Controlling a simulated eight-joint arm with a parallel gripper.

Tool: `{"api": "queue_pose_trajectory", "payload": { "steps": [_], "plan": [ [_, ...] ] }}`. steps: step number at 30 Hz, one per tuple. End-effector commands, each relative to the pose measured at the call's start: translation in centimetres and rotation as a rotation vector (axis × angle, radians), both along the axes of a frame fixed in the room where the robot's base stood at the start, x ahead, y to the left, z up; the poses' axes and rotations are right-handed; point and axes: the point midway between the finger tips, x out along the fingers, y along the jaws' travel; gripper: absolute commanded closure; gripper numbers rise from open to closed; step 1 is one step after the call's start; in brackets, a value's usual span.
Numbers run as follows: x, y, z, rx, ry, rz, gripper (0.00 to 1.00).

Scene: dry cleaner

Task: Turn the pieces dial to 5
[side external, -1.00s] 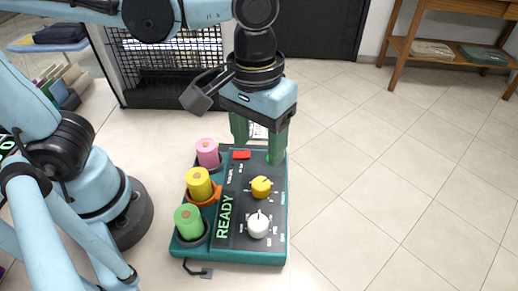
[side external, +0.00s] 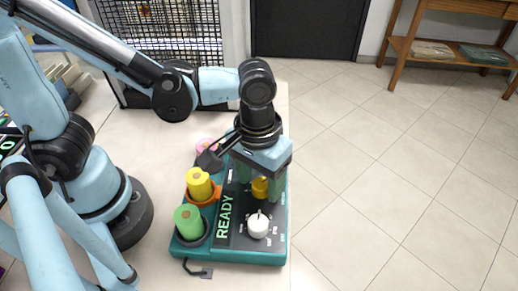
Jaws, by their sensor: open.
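A teal machine with a dark top panel (side external: 277,225) stands in front of my arm. Its strip shows the word READY. A yellow dial (side external: 260,187) sits in the middle of the panel, and a white dial (side external: 258,226) sits nearer the front edge. The labels are too small to read, so I cannot tell which is the pieces dial or its setting. My gripper (side external: 259,190) points down with its green fingers open, one on each side of the yellow dial. I cannot tell if they touch it.
Pink (side external: 206,146), yellow (side external: 199,184) and green (side external: 189,221) rolls stand along the machine's left side. My gripper's side part is close to the pink one. A wooden shelf table (side external: 450,48) stands at the back right. The tiled floor on the right is clear.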

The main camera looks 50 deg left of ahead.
Motion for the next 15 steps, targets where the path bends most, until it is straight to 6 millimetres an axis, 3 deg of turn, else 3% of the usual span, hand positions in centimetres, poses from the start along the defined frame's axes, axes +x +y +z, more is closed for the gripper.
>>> {"api": "queue_pose_trajectory", "payload": {
  "steps": [6,15],
  "plan": [
    [0.0,0.0,-0.01,0.0,0.0,0.0,0.39],
    [0.0,0.0,0.01,0.0,0.0,0.0,0.85]
  ]
}}
